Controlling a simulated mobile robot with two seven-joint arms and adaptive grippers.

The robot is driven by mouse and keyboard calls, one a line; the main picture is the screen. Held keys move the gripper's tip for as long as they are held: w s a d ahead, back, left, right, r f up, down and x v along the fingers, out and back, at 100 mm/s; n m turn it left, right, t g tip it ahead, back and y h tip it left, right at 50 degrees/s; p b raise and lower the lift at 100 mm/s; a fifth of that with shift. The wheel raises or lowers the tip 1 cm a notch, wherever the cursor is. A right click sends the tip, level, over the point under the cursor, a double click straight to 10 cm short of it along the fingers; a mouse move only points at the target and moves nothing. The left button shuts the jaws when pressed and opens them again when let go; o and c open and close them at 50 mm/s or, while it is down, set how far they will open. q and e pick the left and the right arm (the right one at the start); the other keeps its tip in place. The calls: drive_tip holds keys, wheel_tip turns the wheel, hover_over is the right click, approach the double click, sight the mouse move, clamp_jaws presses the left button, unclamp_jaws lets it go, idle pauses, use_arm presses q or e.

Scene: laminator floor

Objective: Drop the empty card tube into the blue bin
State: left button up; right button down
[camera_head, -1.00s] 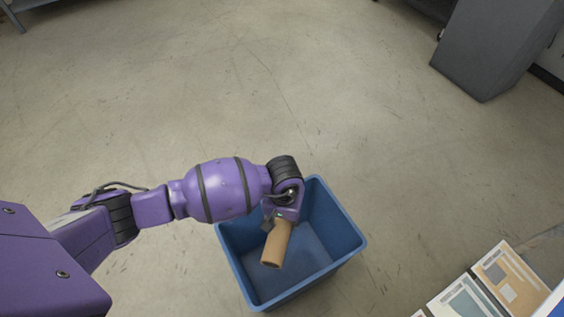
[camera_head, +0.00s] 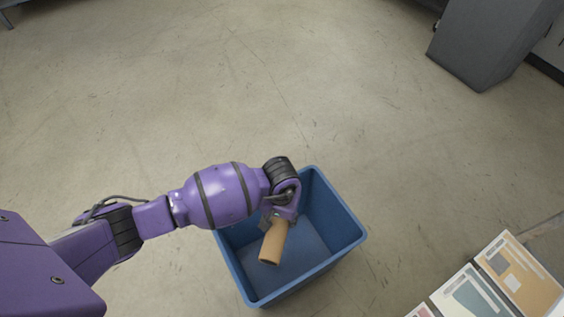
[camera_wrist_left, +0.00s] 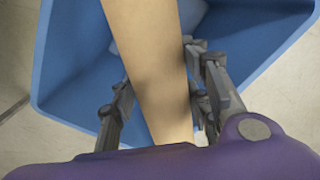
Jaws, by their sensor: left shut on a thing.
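The brown card tube (camera_head: 273,242) is in the grip of my left gripper (camera_head: 270,220), which is shut on it. In the head view the tube slants down over the opening of the blue bin (camera_head: 345,248), inside the rim's outline. I cannot tell how far below the rim its lower end is. The left wrist view shows the tube (camera_wrist_left: 150,60) between the two fingers of my left gripper (camera_wrist_left: 160,95), with the bin (camera_wrist_left: 70,60) beneath. My right gripper is not in view.
The bin stands on a bare concrete floor (camera_head: 150,100) with free room around it. Printed sheets or boards (camera_head: 520,275) lie at the lower right. A grey cabinet (camera_head: 485,45) stands at the upper right.

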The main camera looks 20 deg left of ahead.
use_arm(q)
drive_tip(key=o, duration=0.8)
drive_tip(key=shift+w+r, duration=0.15)
drive_tip(key=shift+o, duration=0.6)
wheel_tip(320, 180, up, 12)
